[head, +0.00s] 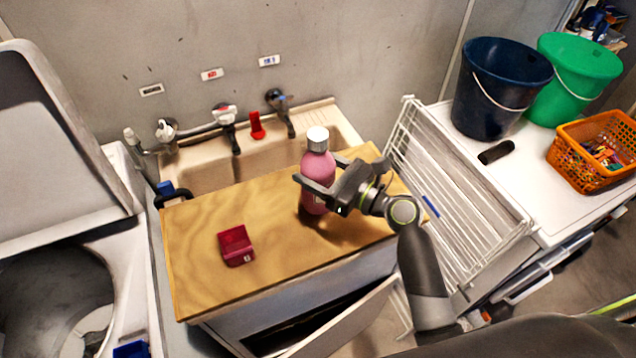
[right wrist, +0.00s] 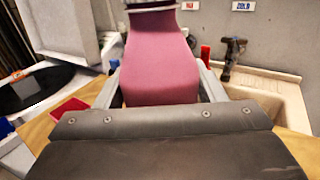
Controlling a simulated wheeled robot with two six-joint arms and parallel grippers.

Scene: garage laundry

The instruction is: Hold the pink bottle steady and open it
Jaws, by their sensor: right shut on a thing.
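The pink bottle (head: 318,170) stands upright on the wooden board (head: 200,220), with its silver-grey cap (head: 317,139) on. My right gripper (head: 317,187) comes in from the right and is shut around the bottle's body, below the cap. In the right wrist view the pink bottle (right wrist: 160,60) fills the space between the two fingers, and the lower edge of its cap shows at the top. My left gripper is not in the head view.
A dark red box-like object (head: 236,246) lies on the board left of the bottle. Behind are the sink (head: 205,175) and taps (head: 228,116). A white drying rack (head: 450,200) stands at right, with buckets (head: 500,85) and an orange basket (head: 590,170) beyond. The board's left part is mostly clear.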

